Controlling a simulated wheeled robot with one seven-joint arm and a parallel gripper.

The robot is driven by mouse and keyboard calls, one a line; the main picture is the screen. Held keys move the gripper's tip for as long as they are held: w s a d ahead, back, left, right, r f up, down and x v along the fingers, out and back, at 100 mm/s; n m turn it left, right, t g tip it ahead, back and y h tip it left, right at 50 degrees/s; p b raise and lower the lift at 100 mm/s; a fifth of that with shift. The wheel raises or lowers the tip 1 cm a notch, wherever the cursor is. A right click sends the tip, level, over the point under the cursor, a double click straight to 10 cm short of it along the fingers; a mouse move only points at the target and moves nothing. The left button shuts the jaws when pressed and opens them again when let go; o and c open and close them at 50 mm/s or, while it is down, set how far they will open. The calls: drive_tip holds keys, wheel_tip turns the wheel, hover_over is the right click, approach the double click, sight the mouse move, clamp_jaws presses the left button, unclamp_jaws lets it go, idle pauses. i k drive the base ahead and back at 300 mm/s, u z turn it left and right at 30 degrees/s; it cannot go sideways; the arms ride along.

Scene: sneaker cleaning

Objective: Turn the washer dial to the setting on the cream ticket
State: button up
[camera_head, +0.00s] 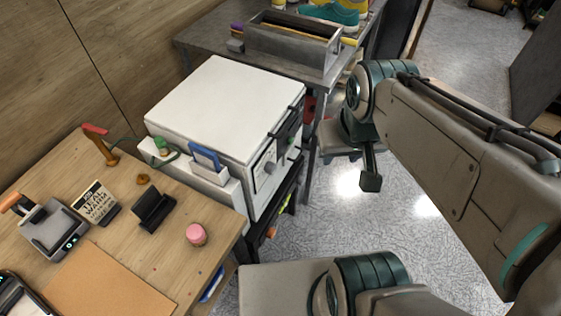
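The washer (225,108) is a white box with a flat top, between the wooden table and the grey bench. Its front faces right and is seen at a steep angle. The dial (270,168) is a small grey knob on that front; its pointer and markings are too small to read. The cream ticket (97,201) stands on the wooden table with dark lettering; "WASH" seems readable, the rest is unclear. My gripper (370,181) hangs to the right of the washer front, apart from the dial. One dark finger shows clearly; its opening is not clear.
The wooden table (120,240) holds a black stand (154,208), a pink-topped jar (196,235) and a scale (52,228). A metal tray (290,45) and a teal-and-yellow shoe (333,12) rest on the grey bench (205,33). The floor right of the washer is mostly clear.

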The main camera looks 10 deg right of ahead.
sight(270, 167)
drive_tip(key=k, duration=0.6)
drive_tip(key=u, duration=1.2)
drive_tip(key=i, duration=0.5)
drive_tip(key=z, duration=0.05)
